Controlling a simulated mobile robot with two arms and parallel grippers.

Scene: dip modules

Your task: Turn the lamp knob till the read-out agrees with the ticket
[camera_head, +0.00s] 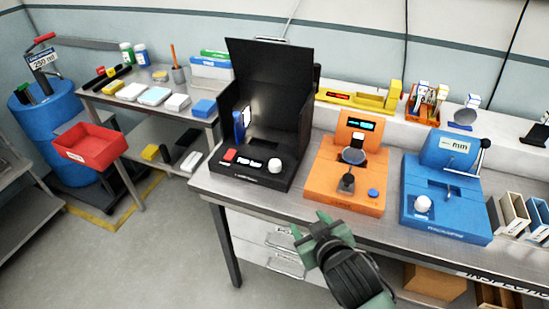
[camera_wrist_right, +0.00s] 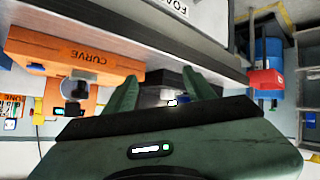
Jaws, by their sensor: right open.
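The black lamp module (camera_head: 264,100) stands open on the bench with its lid raised. A round white knob (camera_head: 274,166) sits at the right of its front panel. Left of the knob are a red button (camera_head: 230,155) and small white markings too small to read. A lit white patch and a blue item (camera_head: 239,127) show inside the box; I cannot tell whether either is the ticket. My right gripper (camera_head: 310,224) is open and empty in front of the bench, below and apart from the knob. It also shows open in the right wrist view (camera_wrist_right: 160,85). My left gripper is out of view.
An orange module (camera_head: 330,190) and a blue module (camera_head: 445,215) with its own white knob stand to the right on the bench. A side table (camera_head: 115,98) with several small boxes, a red bin (camera_head: 90,145) and a blue drum (camera_head: 45,115) are left. Floor at left front is clear.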

